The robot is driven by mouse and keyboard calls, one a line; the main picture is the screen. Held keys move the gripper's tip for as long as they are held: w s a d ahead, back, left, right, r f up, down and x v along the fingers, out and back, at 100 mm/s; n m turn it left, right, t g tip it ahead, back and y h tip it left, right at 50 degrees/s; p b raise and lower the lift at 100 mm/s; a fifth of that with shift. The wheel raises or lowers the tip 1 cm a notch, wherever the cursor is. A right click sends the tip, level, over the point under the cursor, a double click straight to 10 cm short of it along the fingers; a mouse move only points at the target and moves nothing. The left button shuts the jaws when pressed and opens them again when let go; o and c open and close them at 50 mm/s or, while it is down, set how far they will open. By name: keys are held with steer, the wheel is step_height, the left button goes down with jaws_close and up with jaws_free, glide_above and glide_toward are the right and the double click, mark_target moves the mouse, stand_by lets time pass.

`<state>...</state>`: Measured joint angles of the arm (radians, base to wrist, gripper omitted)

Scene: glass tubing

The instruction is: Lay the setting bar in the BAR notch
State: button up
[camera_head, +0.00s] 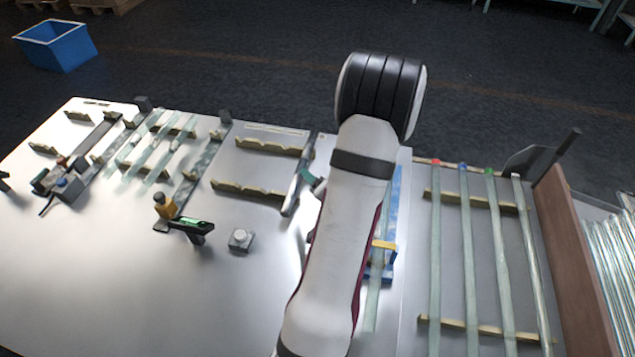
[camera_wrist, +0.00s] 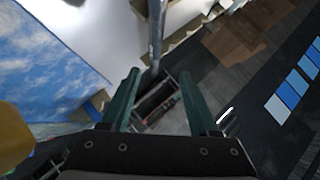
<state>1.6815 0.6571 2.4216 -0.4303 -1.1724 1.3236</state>
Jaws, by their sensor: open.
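A slim grey bar, which looks like the setting bar (camera_head: 297,190), lies at a slant on the bench just left of my arm. In the wrist view a grey bar (camera_wrist: 157,35) runs from the top edge down to the space between my fingers. My gripper (camera_wrist: 165,85) has its two green fingers spread apart, with the bar's near end between or just beyond them; I cannot tell the depth. In the head view only a green fingertip shows beside the bar, and the rest is hidden by my arm. No BAR label is legible, so I cannot identify the notch.
Notched cream rails (camera_head: 250,190) stand left of the bar. A blue mottled strip (camera_head: 395,190) and a yellow block (camera_head: 384,245) are right of my arm. Several glass tubes (camera_head: 470,260) lie on rails further right. A small grey button box (camera_head: 241,240) stands front left.

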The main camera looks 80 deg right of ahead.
steer(key=w+a+r+n, duration=0.1)
steer(key=w, duration=0.1)
steer(key=w+a+r+n+y, duration=0.1)
steer(key=w, duration=0.1)
steer(key=w+a+n+g+y, duration=0.1)
steer(key=w+a, duration=0.1)
steer(key=shift+w+r, duration=0.4)
steer(key=w+a+r+n+g+y, duration=0.1)
steer(key=w+a+r+n+y, duration=0.2)
steer(key=a, duration=0.7)
steer(key=w+a+r+n+g+y, duration=0.2)
steer(key=w+a+r+n, duration=0.15)
steer(key=a, duration=0.75)
steer(key=s+a+r+n+g+y, duration=0.1)
steer(key=s+a+r+n+y, duration=0.1)
steer(key=a, duration=0.8)
steer(key=s+a+r+n+g+y, duration=0.1)
steer(key=s+a+n+g+y, duration=0.1)
steer(key=s+a+n, duration=0.2)
steer(key=s+a, duration=0.3)
steer(key=a, duration=0.2)
steer(key=shift+a+r+n+y, duration=0.3)
steer(key=shift+a+r+n, duration=0.05)
steer(key=shift+w, duration=0.1)
